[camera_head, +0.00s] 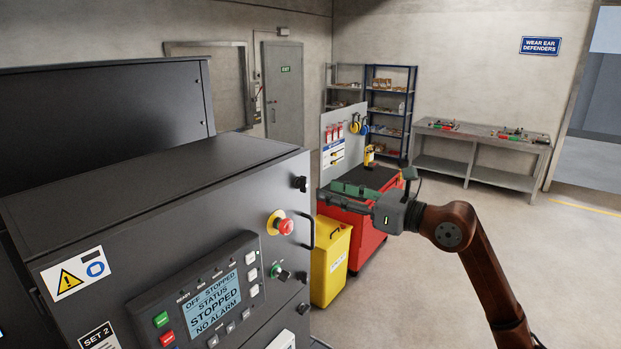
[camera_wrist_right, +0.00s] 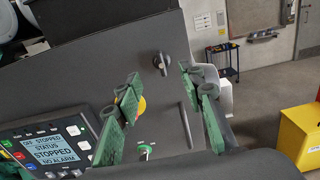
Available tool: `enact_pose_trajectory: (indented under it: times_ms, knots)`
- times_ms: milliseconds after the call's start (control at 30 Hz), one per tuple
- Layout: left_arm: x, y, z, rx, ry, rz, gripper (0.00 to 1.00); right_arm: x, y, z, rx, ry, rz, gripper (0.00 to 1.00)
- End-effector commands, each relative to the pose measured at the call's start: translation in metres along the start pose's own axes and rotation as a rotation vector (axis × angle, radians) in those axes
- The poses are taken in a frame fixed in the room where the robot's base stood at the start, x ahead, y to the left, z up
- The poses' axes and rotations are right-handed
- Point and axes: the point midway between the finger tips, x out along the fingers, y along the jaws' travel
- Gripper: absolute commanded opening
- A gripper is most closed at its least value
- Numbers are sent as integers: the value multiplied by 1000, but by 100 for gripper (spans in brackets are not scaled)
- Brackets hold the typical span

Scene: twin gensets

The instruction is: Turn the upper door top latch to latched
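The upper door's top latch (camera_head: 300,184) is a small black knob near the top right corner of the dark grey front panel (camera_head: 262,190). In the right wrist view the latch (camera_wrist_right: 162,63) shows beyond the fingertips, its grip bar roughly upright in the picture. My right gripper (camera_head: 340,192) is to the right of the panel in the head view, with its green fingers pointing toward it. In the wrist view the fingers (camera_wrist_right: 163,84) are spread apart with nothing between them; the gripper is apart from the latch. My left gripper is not in view.
A red emergency stop (camera_head: 285,226), a black door handle (camera_head: 309,233), a key switch (camera_head: 282,272) and a lower latch (camera_head: 303,308) stick out below the top latch. A yellow bin (camera_head: 331,262) and a red tool cart (camera_head: 367,240) stand behind my right arm. Floor at right is clear.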

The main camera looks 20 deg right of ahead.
Motion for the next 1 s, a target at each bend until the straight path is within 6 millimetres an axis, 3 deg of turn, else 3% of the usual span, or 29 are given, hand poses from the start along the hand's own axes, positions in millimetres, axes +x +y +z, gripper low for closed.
enact_pose_trajectory:
  times_ms: [300, 500, 833, 1000]
  knots:
    - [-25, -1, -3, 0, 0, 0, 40, 49, 2, 3, 4, -1, 5, 36]
    - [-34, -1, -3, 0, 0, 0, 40, 70, 1, 1, 4, -2, 4, 36]
    - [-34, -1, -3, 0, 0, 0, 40, 74, 0, -1, 3, -1, 2, 36]
    - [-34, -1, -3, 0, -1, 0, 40, 73, 0, -1, 4, -1, 2, 25]
